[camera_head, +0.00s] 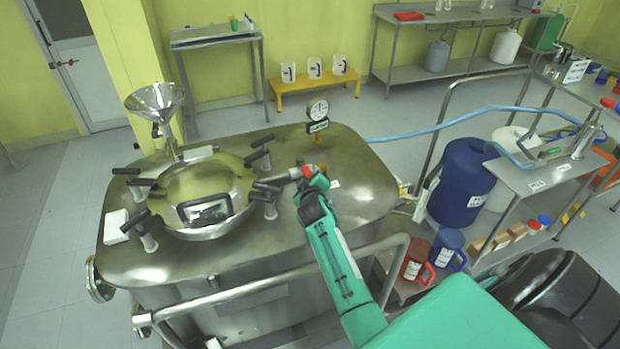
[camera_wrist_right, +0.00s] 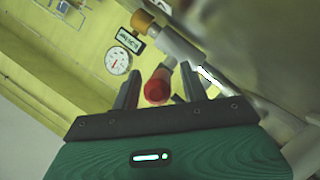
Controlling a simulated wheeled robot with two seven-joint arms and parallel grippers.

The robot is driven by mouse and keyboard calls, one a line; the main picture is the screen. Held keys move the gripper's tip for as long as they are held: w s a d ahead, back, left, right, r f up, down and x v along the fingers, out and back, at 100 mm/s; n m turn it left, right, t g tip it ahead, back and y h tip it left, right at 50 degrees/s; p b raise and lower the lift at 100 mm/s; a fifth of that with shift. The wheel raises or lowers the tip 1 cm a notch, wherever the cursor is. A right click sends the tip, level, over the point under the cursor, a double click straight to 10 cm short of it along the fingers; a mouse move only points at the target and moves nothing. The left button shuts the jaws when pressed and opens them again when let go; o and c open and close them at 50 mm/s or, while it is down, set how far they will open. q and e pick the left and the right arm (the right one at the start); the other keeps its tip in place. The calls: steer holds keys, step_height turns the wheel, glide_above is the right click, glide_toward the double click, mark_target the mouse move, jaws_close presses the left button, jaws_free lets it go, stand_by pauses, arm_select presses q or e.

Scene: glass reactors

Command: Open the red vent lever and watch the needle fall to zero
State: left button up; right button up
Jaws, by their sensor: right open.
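The red vent lever (camera_head: 305,171) is on top of the steel reactor, right of the round lid. In the right wrist view its red rounded end (camera_wrist_right: 157,88) shows between my fingers, with a grey pipe fitting behind it. My right gripper (camera_head: 308,184) is open at the lever (camera_wrist_right: 160,88); I cannot tell whether a finger touches it. The pressure gauge (camera_head: 317,110) stands upright at the back of the reactor top and also shows in the right wrist view (camera_wrist_right: 118,61). Its needle is too small to read surely. My left gripper is not in view.
The reactor top (camera_head: 350,165) carries a lid (camera_head: 190,180) with several black-handled clamps and a steel funnel (camera_head: 154,98). A steel rail (camera_head: 260,287) runs along its front. A blue drum (camera_head: 462,180) and a side bench (camera_head: 545,178) stand at right.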

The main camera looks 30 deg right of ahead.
jaws_close()
